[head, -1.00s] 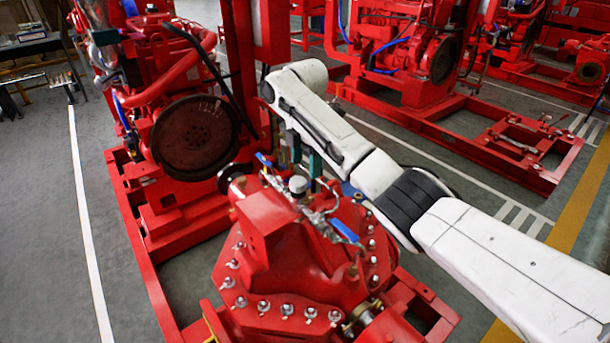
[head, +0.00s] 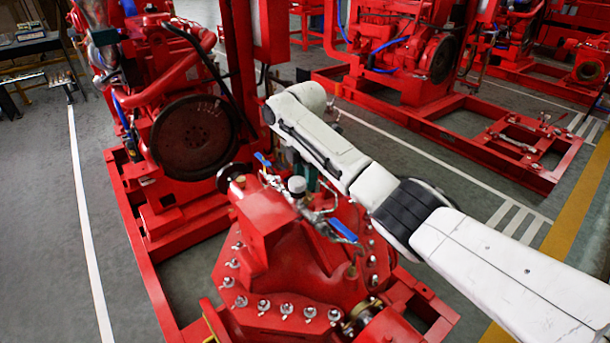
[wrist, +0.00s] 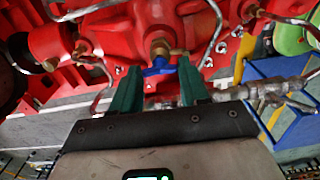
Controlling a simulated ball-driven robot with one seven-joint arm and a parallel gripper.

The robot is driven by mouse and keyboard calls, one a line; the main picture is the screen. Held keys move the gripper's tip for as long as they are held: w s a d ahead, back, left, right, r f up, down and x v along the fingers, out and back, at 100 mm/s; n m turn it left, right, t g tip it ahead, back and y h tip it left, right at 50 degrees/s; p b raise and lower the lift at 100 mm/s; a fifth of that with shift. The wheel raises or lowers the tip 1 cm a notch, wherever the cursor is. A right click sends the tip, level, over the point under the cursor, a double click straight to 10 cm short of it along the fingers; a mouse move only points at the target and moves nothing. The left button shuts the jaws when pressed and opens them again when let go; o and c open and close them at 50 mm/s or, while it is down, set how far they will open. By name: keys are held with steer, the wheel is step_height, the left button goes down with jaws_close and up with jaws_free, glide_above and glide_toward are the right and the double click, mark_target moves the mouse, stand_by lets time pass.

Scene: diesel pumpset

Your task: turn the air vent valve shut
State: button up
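A valve with a small blue handle (wrist: 158,67) on a brass fitting (wrist: 160,47) sits on the red pump casing in the wrist view. My gripper (wrist: 159,75) is open, its two green fingers on either side of the blue handle. I cannot tell whether either finger touches it. In the head view my gripper (head: 310,178) is mostly hidden behind my white arm, beside the pump top. Two blue lever handles show there, one at the back (head: 263,160) and one at the front right (head: 343,230). I cannot match the wrist view's valve to either.
The red pump casing (head: 285,265), ringed with bolts, fills the lower middle. A round gauge (head: 297,185) and metal pipework stand on top. A metal pipe fitting (wrist: 270,90) lies right of the fingers. A dark flywheel (head: 195,138) is behind left. Floor is clear at left.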

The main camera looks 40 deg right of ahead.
steer(key=c, duration=0.5)
steer(key=m+p, duration=0.2)
steer(key=m, duration=0.1)
steer(key=shift+a+r, duration=0.1)
steer(key=shift+r, duration=0.05)
steer(key=m+p, duration=0.2)
steer(key=m, duration=0.1)
steer(key=shift+m, duration=0.4)
steer(key=m+p, duration=0.1)
steer(key=m, duration=0.4)
steer(key=m+p, duration=0.1)
steer(key=m, duration=0.4)
steer(key=shift+m, duration=0.3)
